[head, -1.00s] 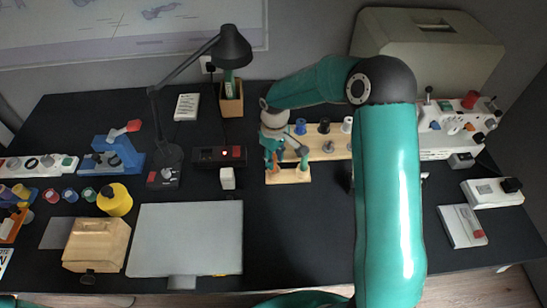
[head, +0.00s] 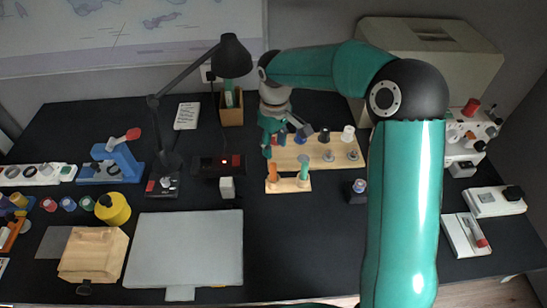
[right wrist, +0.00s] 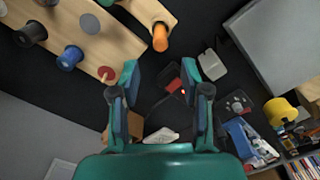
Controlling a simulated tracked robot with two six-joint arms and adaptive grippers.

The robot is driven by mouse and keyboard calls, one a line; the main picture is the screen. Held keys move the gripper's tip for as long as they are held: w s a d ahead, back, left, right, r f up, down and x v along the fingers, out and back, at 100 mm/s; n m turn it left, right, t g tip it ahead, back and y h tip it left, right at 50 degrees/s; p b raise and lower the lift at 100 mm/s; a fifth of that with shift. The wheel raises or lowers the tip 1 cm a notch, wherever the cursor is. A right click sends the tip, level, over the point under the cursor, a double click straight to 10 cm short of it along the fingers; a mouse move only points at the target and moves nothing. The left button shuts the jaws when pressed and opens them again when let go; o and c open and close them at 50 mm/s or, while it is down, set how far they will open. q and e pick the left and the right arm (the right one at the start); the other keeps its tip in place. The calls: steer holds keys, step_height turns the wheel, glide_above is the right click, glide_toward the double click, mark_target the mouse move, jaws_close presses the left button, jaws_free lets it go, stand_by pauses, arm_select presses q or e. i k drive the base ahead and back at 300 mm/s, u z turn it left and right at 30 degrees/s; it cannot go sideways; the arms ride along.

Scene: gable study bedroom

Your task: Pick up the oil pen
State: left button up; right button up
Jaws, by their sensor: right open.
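A small wooden rack (head: 290,186) near the middle of the desk holds an upright orange pen-like piece (head: 272,173) and a green one (head: 304,170). I cannot tell for sure which is the oil pen. My right gripper (head: 274,145) is open and empty, behind and above the rack, by the left end of the spool board. In the right wrist view its spread fingers (right wrist: 160,79) have nothing between them. The orange piece (right wrist: 160,37) shows beyond them, apart from them. My left gripper is out of view.
The wooden spool board (head: 318,158) carries several spools just behind the rack. A black lamp (head: 234,56), a wooden pen box (head: 231,110) and a small white block (head: 227,187) stand to the left. A grey board (head: 187,243) lies in front. Dark desk right of it is clear.

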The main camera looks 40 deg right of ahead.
mark_target(304, 174)
steer(key=k, duration=1)
